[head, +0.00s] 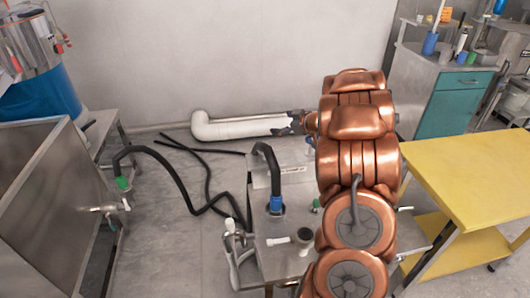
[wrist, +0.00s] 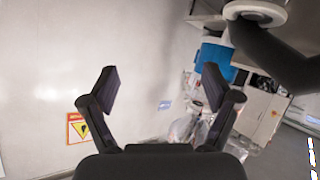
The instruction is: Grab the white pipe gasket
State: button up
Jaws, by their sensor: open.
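I cannot pick out the white pipe gasket for certain. A pale round ring (wrist: 256,12) sits around or against a thick dark hose at the top right of the wrist view, cut by the frame edge. In the head view, a small white piece (head: 278,241) lies on the metal table beside a grey round fitting (head: 304,235). My gripper (wrist: 160,84) is open and empty in the wrist view, facing the grey wall.
The metal table (head: 275,262) carries a black hose (head: 270,165) with a blue collar. Another black hose (head: 165,165) runs left to a metal tank (head: 35,190). A yellow table (head: 465,180) stands right. A warning sign (wrist: 78,128) is on the wall.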

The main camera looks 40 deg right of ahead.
aim_at(267, 150)
jog(key=s+a+f+y, duration=0.1)
jog(key=s+f, duration=0.1)
jog(key=s+a+f+y, duration=0.1)
jog(key=s+f+y, duration=0.1)
jog(key=s+a+f+n+y, duration=0.1)
jog(key=f+y, duration=0.1)
jog(key=shift+s+a+b, duration=0.15)
jog(key=shift+s+b, duration=0.2)
jog(key=shift+s, duration=0.05)
jog(key=shift+a+f+y, duration=0.1)
jog(key=shift+a+y, duration=0.1)
jog(key=shift+y, duration=0.1)
jog(key=shift+p+x, duration=0.4)
jog(key=shift+x, duration=1.3)
jog(key=shift+p+x, duration=0.35)
jog(key=shift+x, duration=1.7)
jog(key=shift+s+a+f, duration=0.15)
jog(key=shift+a+f, duration=0.05)
jog(key=shift+c, duration=0.3)
jog(key=c, duration=0.9)
